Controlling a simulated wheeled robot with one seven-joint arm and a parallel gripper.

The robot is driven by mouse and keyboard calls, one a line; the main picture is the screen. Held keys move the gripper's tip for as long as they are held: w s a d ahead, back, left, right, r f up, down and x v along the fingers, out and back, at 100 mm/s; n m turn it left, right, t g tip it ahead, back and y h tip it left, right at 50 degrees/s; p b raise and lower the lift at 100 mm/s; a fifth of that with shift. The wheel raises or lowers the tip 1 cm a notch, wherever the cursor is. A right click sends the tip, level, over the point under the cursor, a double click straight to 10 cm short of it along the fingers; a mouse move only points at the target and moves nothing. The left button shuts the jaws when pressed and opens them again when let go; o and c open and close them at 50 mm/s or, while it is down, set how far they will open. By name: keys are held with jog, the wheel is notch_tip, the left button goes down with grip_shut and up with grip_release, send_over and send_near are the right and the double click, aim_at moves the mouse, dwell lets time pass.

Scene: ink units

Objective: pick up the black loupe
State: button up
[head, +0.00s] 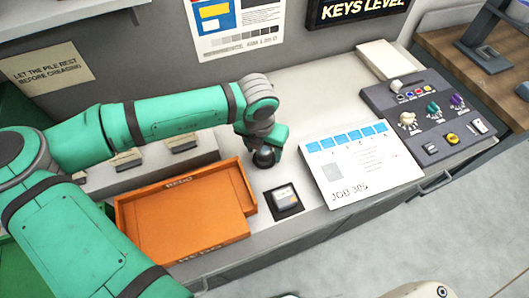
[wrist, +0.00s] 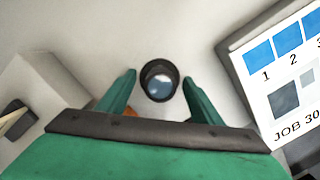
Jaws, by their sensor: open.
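The black loupe (wrist: 159,81) is a short round black piece with a glassy lens on top, standing on the pale counter. In the head view the black loupe (head: 264,158) shows just under the end of my green arm, partly covered by it. My gripper (wrist: 160,88) is open, with one finger to the left and one to the right of the loupe. The loupe lies between the fingertips, and a gap shows on each side. In the head view my gripper (head: 266,148) is above the counter, right of the orange tray.
The orange tray (head: 245,200) is to the left, with a small device on a black pad (head: 285,201) in front. A printed JOB 305 sheet (head: 362,165) lies to the right, then a grey control panel (head: 425,115). The counter (head: 310,115) behind is clear.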

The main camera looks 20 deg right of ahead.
jog(key=shift+w+f, duration=0.15)
jog(key=shift+d, duration=0.2)
jog(key=c, duration=1)
jog(key=shift+a, duration=0.3)
jog(key=shift+c, duration=0.8)
jog(key=shift+s, duration=0.2)
